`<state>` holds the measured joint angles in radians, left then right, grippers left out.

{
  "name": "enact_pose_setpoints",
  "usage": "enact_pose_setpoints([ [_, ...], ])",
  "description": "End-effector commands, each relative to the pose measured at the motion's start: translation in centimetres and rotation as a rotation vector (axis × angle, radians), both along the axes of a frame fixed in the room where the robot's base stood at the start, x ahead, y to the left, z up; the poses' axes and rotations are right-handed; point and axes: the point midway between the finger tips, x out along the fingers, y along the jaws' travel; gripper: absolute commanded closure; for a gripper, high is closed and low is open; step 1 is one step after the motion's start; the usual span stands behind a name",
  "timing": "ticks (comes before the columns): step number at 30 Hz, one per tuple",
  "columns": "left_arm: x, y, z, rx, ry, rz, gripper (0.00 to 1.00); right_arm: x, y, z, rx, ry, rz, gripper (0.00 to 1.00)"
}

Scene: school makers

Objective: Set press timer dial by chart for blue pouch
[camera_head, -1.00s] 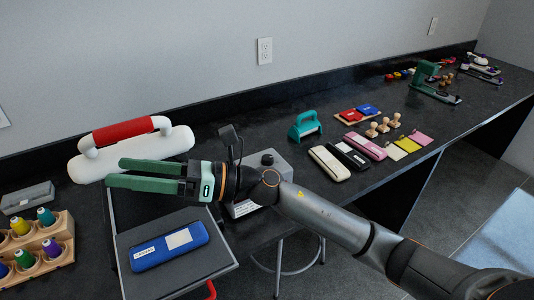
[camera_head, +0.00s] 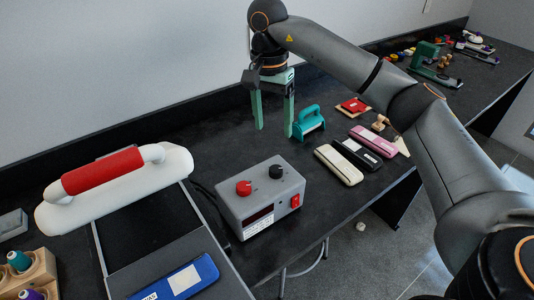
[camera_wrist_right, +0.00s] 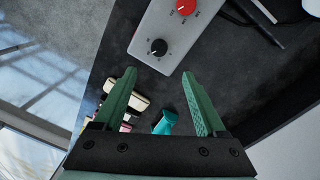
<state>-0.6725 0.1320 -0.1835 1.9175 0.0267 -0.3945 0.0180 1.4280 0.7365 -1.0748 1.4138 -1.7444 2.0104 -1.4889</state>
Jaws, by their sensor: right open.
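A grey control box (camera_head: 236,209) stands on the black counter, right of the press. Its top has a red knob (camera_head: 243,188) and a black dial (camera_head: 276,171); its front has a dark display, a white label too small to read and a red switch (camera_head: 296,201). My right gripper (camera_head: 273,131) is open and empty, pointing down above the counter behind the box. In the wrist view, the black dial (camera_wrist_right: 158,48) lies just beyond the open fingertips (camera_wrist_right: 160,73), not between them. The blue pouch (camera_head: 180,280) lies on the press's grey bed, partly cut off below. My left gripper is not in view.
The white press with its red handle (camera_head: 102,170) is at left. A teal hand tool (camera_head: 309,123) stands near my right fingers. Cream (camera_head: 338,165), black and pink pouches lie to the right. A cable runs behind the box. A thread rack (camera_head: 38,268) is front left.

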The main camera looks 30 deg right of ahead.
Motion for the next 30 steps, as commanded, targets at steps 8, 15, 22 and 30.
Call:
enact_pose_setpoints([
  [8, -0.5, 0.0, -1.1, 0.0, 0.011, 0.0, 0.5, -0.3, -0.1, -3.8, 0.0, 0.007, 0.0, 0.27],
  [15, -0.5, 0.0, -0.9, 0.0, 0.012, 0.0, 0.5, -0.6, -0.3, -8.6, 0.0, 0.006, -0.001, 0.27],
  [22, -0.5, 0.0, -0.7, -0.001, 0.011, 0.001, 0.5, -0.7, -0.4, -11.6, 0.0, 0.002, 0.0, 0.27],
  [30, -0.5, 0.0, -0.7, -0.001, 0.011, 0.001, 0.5, -0.7, -0.4, -12.4, 0.0, 0.001, 0.0, 0.27],
])
